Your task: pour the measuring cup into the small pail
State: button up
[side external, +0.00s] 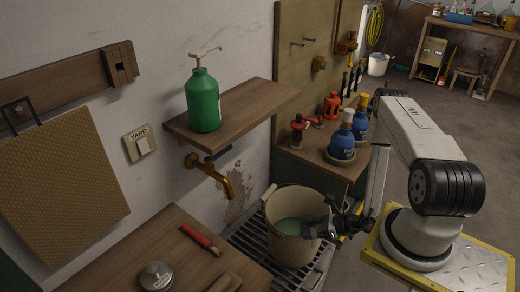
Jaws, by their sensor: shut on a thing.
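A beige pail (287,243) stands upright on a slatted metal grate below the brass tap, with pale green liquid (292,229) inside. A wooden grip shows at its upper left rim. My dark gripper (316,229) is at the pail's right side, its fingers at or over the rim. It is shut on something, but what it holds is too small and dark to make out. I cannot make out a measuring cup. Whether the fingers touch the rim is unclear.
A shelf (247,105) with a green pump bottle (203,103) and a brass tap (222,181) overhang the grate (253,247). Blue bottles (342,146) stand on a bench behind. A red-handled tool (197,238) and a metal lid (156,276) lie on the front counter.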

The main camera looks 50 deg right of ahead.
jog(key=shift+s+a+f+n+t, duration=0.2)
jog(key=shift+s+a+n+t, duration=0.1)
jog(key=shift+n+t, duration=0.1)
jog(key=shift+d, duration=0.1)
